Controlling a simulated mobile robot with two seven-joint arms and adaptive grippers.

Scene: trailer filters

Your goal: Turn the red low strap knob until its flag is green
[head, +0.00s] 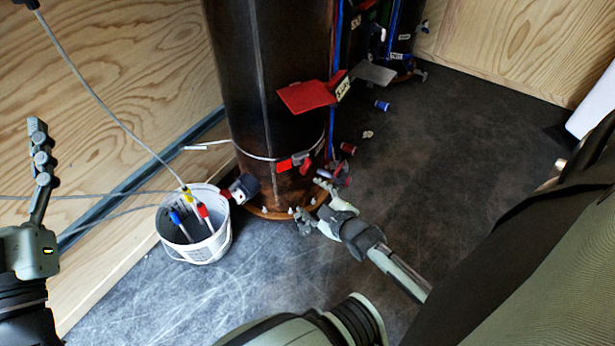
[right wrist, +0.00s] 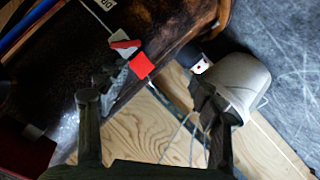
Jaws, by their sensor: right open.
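The low strap (head: 265,157) is a thin pale band around the lower part of a dark upright cylinder (head: 265,90). Its knob (head: 303,160), grey and red, sits at the front with a red flag (head: 284,165) beside it. In the right wrist view the knob (right wrist: 124,44) and the red flag (right wrist: 141,66) are beyond the fingers, apart from them. My right gripper (head: 313,204) is open and empty, just below and right of the knob; its fingers also frame the right wrist view (right wrist: 152,98). My left gripper (head: 40,160) is at the far left, seen side-on, away from the cylinder.
A white bucket (head: 200,252) with coloured-tipped tools stands left of the cylinder's base. A red plate (head: 305,96) juts out above the strap. More cylinders stand behind. Small red and blue parts (head: 382,105) lie on the dark floor (head: 440,160), which is mostly clear at right.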

